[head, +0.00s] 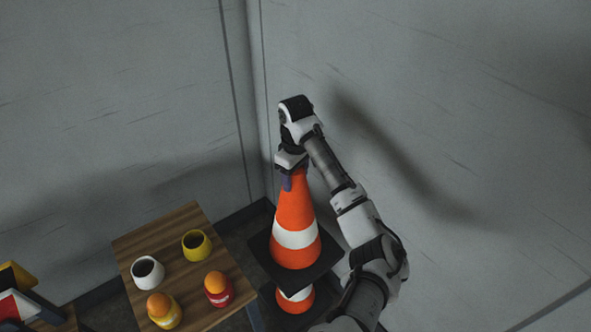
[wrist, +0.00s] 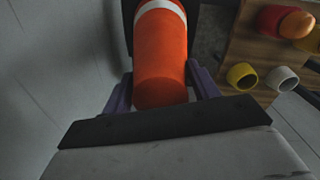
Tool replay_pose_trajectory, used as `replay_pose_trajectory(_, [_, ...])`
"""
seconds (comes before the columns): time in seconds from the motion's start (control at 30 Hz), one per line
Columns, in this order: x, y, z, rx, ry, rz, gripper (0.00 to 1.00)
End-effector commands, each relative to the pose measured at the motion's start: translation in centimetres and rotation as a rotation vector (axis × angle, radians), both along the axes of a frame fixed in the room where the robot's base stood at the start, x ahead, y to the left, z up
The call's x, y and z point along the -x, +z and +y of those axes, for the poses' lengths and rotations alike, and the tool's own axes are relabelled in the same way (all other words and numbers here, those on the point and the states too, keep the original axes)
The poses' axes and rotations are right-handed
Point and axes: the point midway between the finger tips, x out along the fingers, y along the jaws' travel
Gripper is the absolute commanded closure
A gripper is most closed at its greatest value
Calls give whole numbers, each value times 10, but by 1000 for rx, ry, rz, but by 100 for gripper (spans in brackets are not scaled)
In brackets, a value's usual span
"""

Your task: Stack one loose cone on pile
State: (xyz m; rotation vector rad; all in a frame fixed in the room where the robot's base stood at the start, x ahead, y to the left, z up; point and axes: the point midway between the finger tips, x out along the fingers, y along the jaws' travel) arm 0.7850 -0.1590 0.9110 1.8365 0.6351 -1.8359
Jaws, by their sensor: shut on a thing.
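An orange cone (head: 295,215) with a white band and a black square base is upright in my gripper (head: 288,178). My gripper is shut on its tip from above. A second orange and white cone (head: 296,299) shows just below the held cone's base, which hides its upper part. I cannot tell whether the two cones touch. In the wrist view, the held cone (wrist: 160,60) lies between the two purple fingers of my gripper (wrist: 160,88).
A wooden table (head: 165,226) stands left of the cones. It holds a white cup (head: 148,272), a yellow cup (head: 196,246), and red (head: 218,293) and yellow (head: 165,315) containers with orange tops. Grey walls meet in a corner close behind the cones. Coloured panels (head: 17,280) show at far left.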

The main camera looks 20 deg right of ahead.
Motion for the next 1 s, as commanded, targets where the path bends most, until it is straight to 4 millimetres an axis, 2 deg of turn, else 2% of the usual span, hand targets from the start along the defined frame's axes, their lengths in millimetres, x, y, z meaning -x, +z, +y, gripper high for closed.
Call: replay_pose_trajectory(1.0, [0, -76, 0, 0, 0, -1, 100])
